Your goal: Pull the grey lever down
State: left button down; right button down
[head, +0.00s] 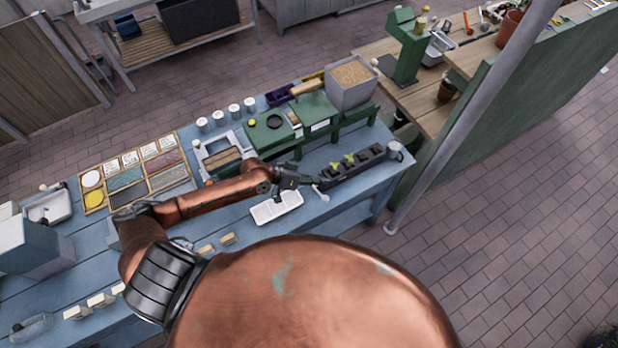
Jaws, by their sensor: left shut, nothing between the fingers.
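My left arm reaches from the left across the blue bench, and my left gripper (294,181) is shut with nothing in it. A small pale grey lever with a round end (321,193) sits just right of the gripper's fingertips, at the left end of a dark seedling tray. It slants down toward the front of the bench. I cannot tell whether the fingers touch it. My right gripper is not in view.
The dark tray (352,166) holds small green seedlings. Behind stand a green box (268,133) and a grey bin of grain (351,82). A grey post (470,120) rises right of the bench (345,200).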

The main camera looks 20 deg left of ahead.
aim_at(325, 198)
pick_arm(q)
jog(key=f, duration=0.1)
jog(key=s+f, duration=0.2)
jog(key=shift+s+d+f+p, duration=0.1)
jog(key=shift+d+f+p, duration=0.05)
jog(key=shift+d+p, duration=0.2)
jog(key=shift+s+f, duration=0.1)
jog(key=shift+s+d+f+b, duration=0.3)
jog(key=shift+d+f, duration=0.1)
jog(key=shift+f, duration=0.1)
jog(key=shift+s+d+f+b, duration=0.15)
jog(key=shift+s+d+f, duration=0.2)
jog(key=shift+f, duration=0.15)
jog(key=shift+r, duration=0.1)
